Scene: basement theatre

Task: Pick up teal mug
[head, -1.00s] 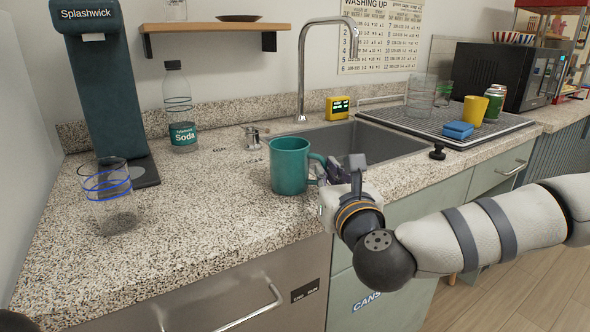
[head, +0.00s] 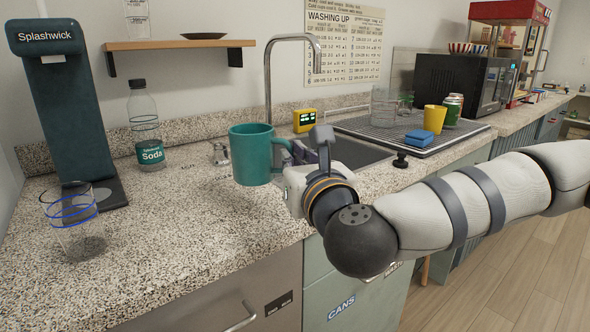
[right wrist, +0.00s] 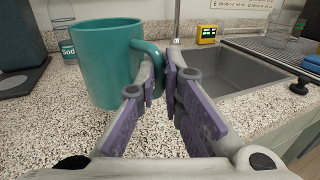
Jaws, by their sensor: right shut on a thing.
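The teal mug (head: 257,155) is upright and held above the speckled counter in the head view, with its handle toward my right gripper. My right gripper (head: 303,157) is shut on the mug's handle. In the right wrist view the mug (right wrist: 105,65) fills the upper left, and the purple-padded fingers (right wrist: 163,85) close around its handle at the right side of the mug. The mug's opening shows its rim, and I cannot see inside it. My left gripper is not in view.
A clear glass with blue rings (head: 75,228) and a soda bottle (head: 146,127) stand on the counter at left, near the Splashwick machine (head: 62,105). The sink (head: 350,150) lies behind my right gripper. A drying mat (head: 385,133) holds a yellow cup (head: 434,119) and sponge (head: 419,137).

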